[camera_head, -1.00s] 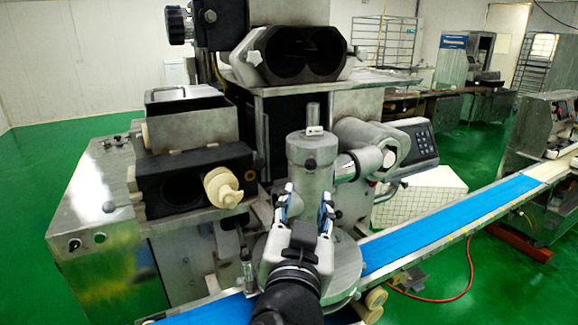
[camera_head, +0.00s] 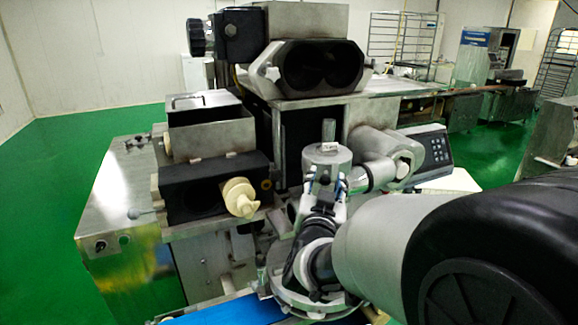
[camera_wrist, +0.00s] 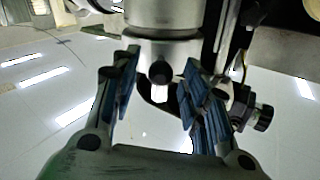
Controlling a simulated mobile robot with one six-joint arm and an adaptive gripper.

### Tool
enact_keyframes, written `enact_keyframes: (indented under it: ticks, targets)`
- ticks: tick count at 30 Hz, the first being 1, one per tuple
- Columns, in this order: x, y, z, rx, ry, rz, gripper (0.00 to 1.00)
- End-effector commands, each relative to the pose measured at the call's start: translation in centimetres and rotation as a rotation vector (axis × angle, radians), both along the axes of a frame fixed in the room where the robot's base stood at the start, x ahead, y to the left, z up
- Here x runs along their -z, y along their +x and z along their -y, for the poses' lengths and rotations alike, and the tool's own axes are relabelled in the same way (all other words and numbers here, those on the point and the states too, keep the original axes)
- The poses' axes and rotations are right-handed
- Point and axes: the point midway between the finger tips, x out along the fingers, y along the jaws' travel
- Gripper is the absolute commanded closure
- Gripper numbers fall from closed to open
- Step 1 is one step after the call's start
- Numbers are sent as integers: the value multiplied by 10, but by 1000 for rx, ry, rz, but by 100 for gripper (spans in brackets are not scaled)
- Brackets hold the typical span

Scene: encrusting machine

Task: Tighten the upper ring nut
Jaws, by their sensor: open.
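The upper ring nut cannot be told apart with certainty. The upright metal cylinder (camera_head: 330,157) of the machine has a wide round top with a thin shaft above it, and a silver collar (camera_wrist: 150,48) shows at its underside in the wrist view. A short dark-and-white peg (camera_wrist: 160,74) sticks out below that collar. My gripper (camera_head: 327,190) is at the front of the cylinder, its blue-padded fingers apart. In the wrist view my gripper (camera_wrist: 157,75) is open and empty, with the collar and peg seen between the fingers. The lower cylinder is hidden behind my gripper.
A horizontal side pipe (camera_head: 380,165) joins the cylinder at the right. A cream knob (camera_head: 240,197) sticks out at the left. A round metal plate (camera_head: 285,290) and a blue belt (camera_head: 225,312) lie below. A black knob (camera_wrist: 263,117) shows at the right in the wrist view.

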Motion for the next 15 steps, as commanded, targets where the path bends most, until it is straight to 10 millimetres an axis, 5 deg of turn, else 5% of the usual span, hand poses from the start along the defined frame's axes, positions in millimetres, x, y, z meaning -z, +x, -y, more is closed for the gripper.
enact_keyframes:
  ticks: [6,15]
  targets:
    - [0,18,5,0,-1,0,58]
    - [0,20,6,0,-1,0,58]
